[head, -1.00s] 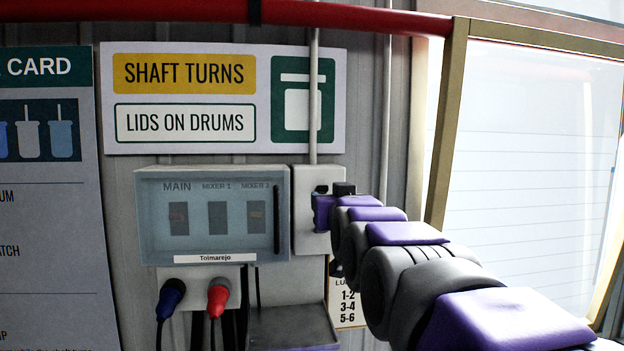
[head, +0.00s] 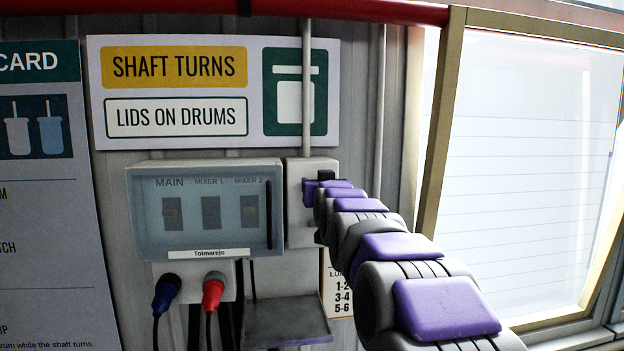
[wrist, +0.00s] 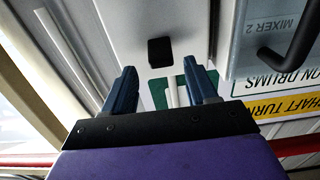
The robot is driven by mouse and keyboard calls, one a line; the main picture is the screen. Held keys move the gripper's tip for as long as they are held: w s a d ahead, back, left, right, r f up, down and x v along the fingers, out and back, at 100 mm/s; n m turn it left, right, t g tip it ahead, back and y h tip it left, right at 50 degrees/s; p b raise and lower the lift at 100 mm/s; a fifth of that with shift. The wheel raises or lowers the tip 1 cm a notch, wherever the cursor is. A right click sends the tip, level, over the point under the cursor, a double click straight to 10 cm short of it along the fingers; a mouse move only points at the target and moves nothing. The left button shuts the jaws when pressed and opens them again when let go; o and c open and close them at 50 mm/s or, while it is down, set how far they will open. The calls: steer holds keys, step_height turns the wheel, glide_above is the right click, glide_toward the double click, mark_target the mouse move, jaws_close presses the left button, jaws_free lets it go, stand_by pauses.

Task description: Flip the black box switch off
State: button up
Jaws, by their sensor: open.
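The black box switch (wrist: 159,51) is a small dark block on a light grey wall box in the wrist view, which shows the scene upside down. My gripper (wrist: 160,72) is open and empty, with its two blue fingers spread and pointing toward the switch. The switch appears just beyond the fingertips, between their lines, and I see no contact. In the head view the grey wall box (head: 299,228) sits right of the breaker panel, and my arm covers much of it. Whether the switch is on or off cannot be told.
A breaker panel (head: 145,225) with a clear cover and dark handle is close beside the wall box. Blue (head: 166,292) and red (head: 213,290) plugs hang below it, near a grey ledge (head: 290,318). A conduit (head: 306,90) runs upward. A framed window (head: 530,170) is at right.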

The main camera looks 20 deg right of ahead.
steer(key=shift+w+a+p, duration=0.15)
steer(key=shift+w+p, duration=0.05)
steer(key=shift+w, duration=0.85)
steer(key=shift+w+a+p, duration=0.1)
steer(key=shift+w+p, duration=0.1)
steer(key=shift+w, duration=0.85)
steer(key=shift+s+d, duration=0.15)
steer(key=shift+d, duration=0.1)
steer(key=shift+s+d, duration=0.1)
steer(key=shift+d, duration=0.45)
steer(key=shift+c, duration=1.3)
steer(key=shift+a, duration=0.35)
steer(key=c, duration=0.7)
steer(key=shift+d+f, duration=0.1)
steer(key=shift+f, duration=0.05)
